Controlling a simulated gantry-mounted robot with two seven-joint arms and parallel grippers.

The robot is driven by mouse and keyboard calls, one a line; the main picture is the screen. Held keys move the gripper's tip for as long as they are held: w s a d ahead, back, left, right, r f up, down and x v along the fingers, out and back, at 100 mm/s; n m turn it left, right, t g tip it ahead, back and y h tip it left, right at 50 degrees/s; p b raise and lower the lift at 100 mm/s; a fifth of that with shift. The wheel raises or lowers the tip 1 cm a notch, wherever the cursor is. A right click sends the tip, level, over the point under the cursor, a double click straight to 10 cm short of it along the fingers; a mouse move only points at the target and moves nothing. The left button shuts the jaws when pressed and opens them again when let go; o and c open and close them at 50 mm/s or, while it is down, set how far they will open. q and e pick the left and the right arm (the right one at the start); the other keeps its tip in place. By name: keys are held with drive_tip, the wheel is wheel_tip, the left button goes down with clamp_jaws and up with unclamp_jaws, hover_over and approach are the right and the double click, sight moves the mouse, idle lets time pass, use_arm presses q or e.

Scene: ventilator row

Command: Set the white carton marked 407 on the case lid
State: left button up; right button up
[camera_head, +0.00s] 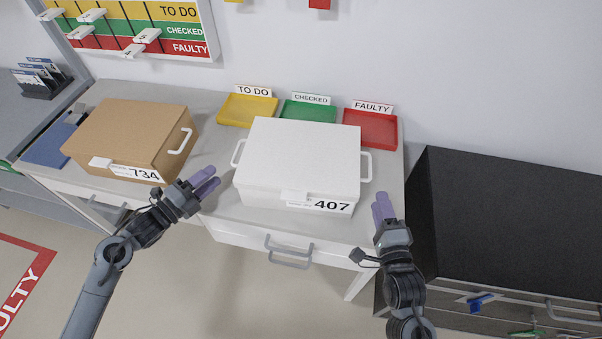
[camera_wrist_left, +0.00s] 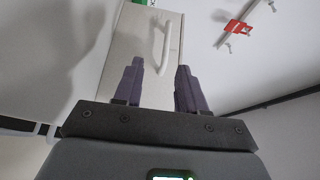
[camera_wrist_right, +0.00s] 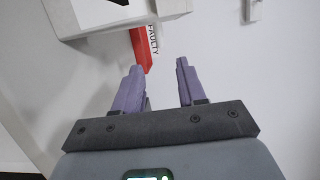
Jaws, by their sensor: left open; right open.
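The white carton marked 407 (camera_head: 300,160) stands on the table, lid closed, with a white handle on each side and its label at the front. My left gripper (camera_head: 212,180) is open and empty, just off its left side. In the left wrist view, a white handle (camera_wrist_left: 166,45) on a pale face shows beyond the open fingers (camera_wrist_left: 157,85). My right gripper (camera_head: 383,207) is open and empty, near its front right corner. The right wrist view shows part of the carton (camera_wrist_right: 95,15) beyond the fingers (camera_wrist_right: 160,85). A black case (camera_head: 520,205) with a flat, bare top stands at the right.
A brown carton marked 734 (camera_head: 135,130) stands left of the white one. Yellow (camera_head: 248,110), green (camera_head: 308,111) and red (camera_head: 370,128) trays lie behind the white carton. A status board (camera_head: 140,30) hangs on the wall. The table's front edge runs below the cartons.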

sight(237, 150)
use_arm(q)
drive_tip(key=shift+w+a+r, duration=0.1)
drive_tip(key=shift+w+r, duration=0.1)
drive_tip(key=shift+r, duration=0.1)
use_arm(e)
drive_tip(key=shift+a, duration=0.1)
use_arm(q)
drive_tip(key=shift+w+a+r, duration=0.15)
drive_tip(key=shift+a, duration=0.05)
use_arm(e)
drive_tip(key=shift+w+a+r, duration=0.1)
drive_tip(key=shift+w+a, duration=0.1)
use_arm(q)
drive_tip(key=shift+d, duration=0.1)
use_arm(e)
drive_tip(key=shift+d, duration=0.1)
use_arm(q)
drive_tip(key=shift+w+d, duration=0.2)
drive_tip(key=shift+w, duration=0.1)
use_arm(e)
drive_tip(key=shift+w, duration=0.4)
use_arm(q)
drive_tip(key=x, duration=1)
use_arm(e)
drive_tip(key=w, duration=0.6)
drive_tip(key=w+a, duration=0.1)
drive_tip(key=w, duration=0.3)
